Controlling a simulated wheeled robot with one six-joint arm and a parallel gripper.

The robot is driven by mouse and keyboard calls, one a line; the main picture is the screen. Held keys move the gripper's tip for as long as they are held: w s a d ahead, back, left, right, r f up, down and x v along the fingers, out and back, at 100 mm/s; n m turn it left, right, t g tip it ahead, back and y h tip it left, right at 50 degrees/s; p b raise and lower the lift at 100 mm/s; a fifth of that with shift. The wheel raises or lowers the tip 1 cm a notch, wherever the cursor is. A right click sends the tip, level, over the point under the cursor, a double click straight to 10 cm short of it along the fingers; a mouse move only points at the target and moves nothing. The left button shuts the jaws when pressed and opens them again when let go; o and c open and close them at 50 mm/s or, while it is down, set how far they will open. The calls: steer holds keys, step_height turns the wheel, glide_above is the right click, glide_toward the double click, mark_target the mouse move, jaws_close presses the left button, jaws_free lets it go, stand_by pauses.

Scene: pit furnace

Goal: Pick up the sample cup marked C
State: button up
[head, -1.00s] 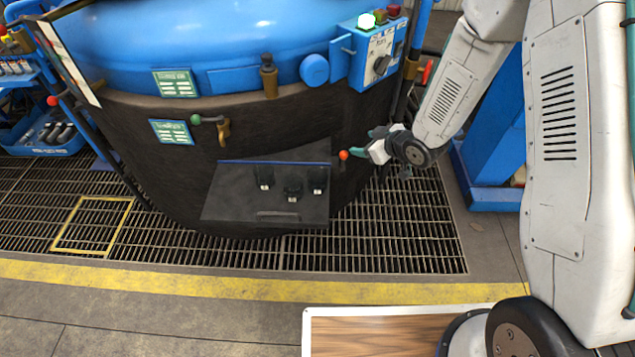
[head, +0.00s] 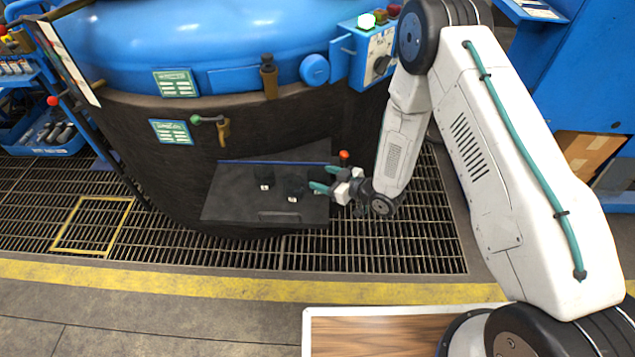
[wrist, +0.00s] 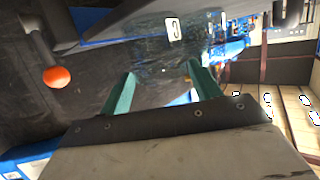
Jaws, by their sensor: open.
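Two small black sample cups, the left one (head: 264,181) and the middle one (head: 295,188), stand on a dark shelf (head: 235,207) at the front of the furnace. The right-hand cup is hidden behind my gripper (head: 317,180) in the head view. In the wrist view a white label marked C (wrist: 174,29) sits on a dark cup beyond my gripper (wrist: 163,76). The teal fingers are spread apart with nothing held. The label lies ahead of the gap between the fingertips. I cannot tell how far the fingertips are from the cup.
The dark furnace wall (head: 150,155) rises behind the shelf. A red-orange ball knob (head: 344,155) is close to my gripper; it also shows in the wrist view (wrist: 57,77). A blue control box (head: 365,55) is above. Floor grating (head: 380,245) lies below.

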steer(key=shift+x, duration=0.8)
steer(key=c, duration=0.6)
steer(key=shift+r, duration=0.1)
